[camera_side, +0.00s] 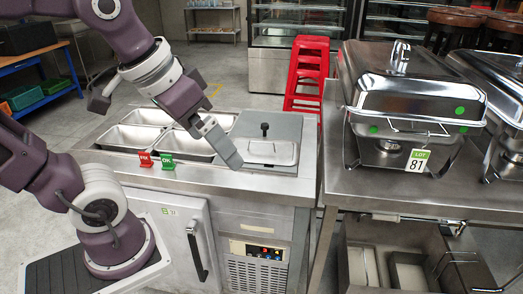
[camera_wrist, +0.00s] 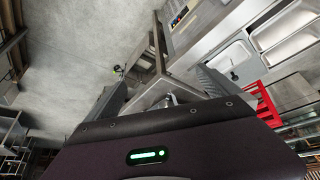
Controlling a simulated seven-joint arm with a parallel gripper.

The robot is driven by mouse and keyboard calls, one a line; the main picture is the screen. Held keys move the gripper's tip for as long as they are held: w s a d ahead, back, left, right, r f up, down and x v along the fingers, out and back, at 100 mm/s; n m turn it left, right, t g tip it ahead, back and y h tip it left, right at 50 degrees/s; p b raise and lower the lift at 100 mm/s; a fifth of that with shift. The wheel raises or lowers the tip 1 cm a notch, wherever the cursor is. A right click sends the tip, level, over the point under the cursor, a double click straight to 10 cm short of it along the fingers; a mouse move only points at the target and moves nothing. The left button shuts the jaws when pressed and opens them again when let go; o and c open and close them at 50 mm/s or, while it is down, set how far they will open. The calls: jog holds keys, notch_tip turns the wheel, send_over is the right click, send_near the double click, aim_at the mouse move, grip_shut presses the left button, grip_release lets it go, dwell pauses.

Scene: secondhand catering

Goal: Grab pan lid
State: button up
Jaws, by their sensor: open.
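The pan lid (camera_side: 271,152) is a flat, silvery rectangular lid. My gripper (camera_side: 230,158) is just left of the lid in the side view, angled down to the right. I cannot tell its exact height over the counter. In the wrist view, my gripper's two fingers (camera_wrist: 163,84) stand apart with no object held between them. A silvery rectangular shape with a dark knob, possibly the lid (camera_wrist: 230,58), shows right of the fingers there.
Open steel pans (camera_side: 128,137) sit in the counter left of my gripper. Red and green tags (camera_side: 145,159) stand at its front edge. A chafing dish (camera_side: 413,82) with a lot 81 card stands on the right table.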

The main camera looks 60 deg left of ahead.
jog(key=w+a+n+g, duration=0.1)
jog(key=w+a+n, duration=0.15)
jog(key=w, duration=0.45)
jog(key=w+a+n, duration=0.1)
jog(key=w+a, duration=0.3)
jog(key=w, duration=0.2)
jog(key=n+g+y, duration=0.2)
jog(key=n, duration=0.3)
send_over(262, 141)
jog(key=s+d, duration=0.1)
jog(key=s, duration=0.1)
notch_tip(262, 141, down, 19)
jog(key=x, duration=0.7)
jog(key=shift+d, duration=0.25)
jog(key=c, duration=1.4)
jog(key=shift+w+r, duration=0.1)
jog(key=shift+r, duration=0.05)
jog(key=shift+c, duration=0.6)
